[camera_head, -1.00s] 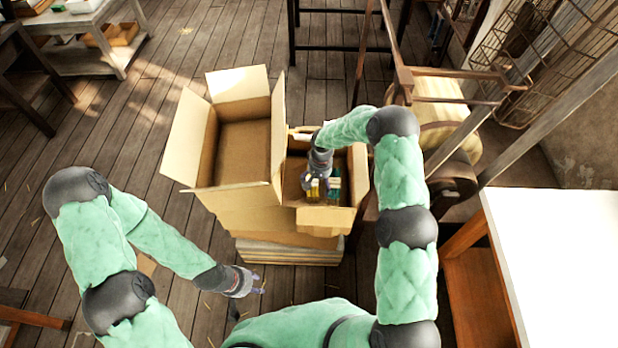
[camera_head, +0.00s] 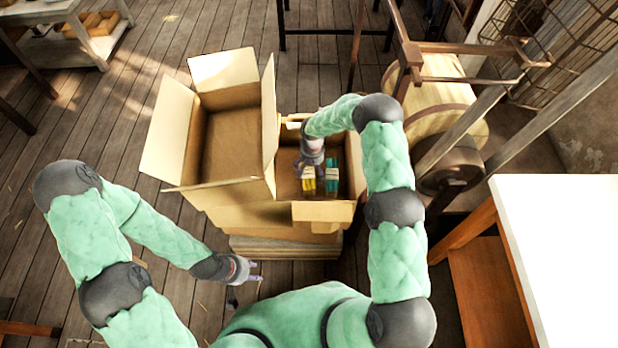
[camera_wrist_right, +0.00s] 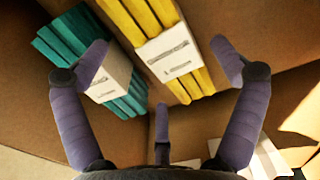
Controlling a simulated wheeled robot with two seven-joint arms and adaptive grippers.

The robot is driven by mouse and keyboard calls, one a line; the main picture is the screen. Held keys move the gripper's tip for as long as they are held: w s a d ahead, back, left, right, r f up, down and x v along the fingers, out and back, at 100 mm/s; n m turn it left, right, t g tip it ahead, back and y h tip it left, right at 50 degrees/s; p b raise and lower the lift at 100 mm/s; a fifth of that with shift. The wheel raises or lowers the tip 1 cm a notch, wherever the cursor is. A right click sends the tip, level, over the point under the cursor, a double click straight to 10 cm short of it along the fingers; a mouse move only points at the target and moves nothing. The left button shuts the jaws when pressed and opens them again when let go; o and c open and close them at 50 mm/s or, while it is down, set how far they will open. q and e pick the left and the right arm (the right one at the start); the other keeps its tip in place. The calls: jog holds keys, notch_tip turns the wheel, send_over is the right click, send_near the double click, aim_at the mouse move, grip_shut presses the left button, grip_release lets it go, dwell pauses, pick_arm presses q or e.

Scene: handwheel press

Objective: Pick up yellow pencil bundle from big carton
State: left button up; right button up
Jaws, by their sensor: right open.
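The yellow pencil bundle (camera_head: 308,186), with a white paper band, stands in the right-hand open carton (camera_head: 323,212). In the right wrist view the yellow bundle (camera_wrist_right: 194,84) is beside a teal bundle (camera_wrist_right: 118,98) with a similar band. My right gripper (camera_head: 311,168) is inside that carton, just above the bundles. Its fingers (camera_wrist_right: 160,66) are spread and empty, one near the teal bundle and one to the right of the yellow. My left gripper (camera_head: 253,271) hangs in front of the cartons with its fingers apart and nothing between them.
A taller open carton (camera_head: 235,143) with raised flaps stands directly left and looks empty. Both cartons rest on a low stack (camera_head: 285,247). A white-topped table (camera_head: 565,250) is at the right. A wooden machine with a drum (camera_head: 440,110) stands behind right.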

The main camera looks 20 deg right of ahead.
aim_at(311, 172)
jog(key=shift+s+a+f, duration=0.1)
jog(key=shift+a+f, duration=0.05)
jog(key=shift+f, duration=0.35)
notch_tip(311, 172, down, 4)
jog(key=shift+f+b, duration=0.1)
jog(key=shift+b, duration=0.75)
jog(key=c, duration=1.4)
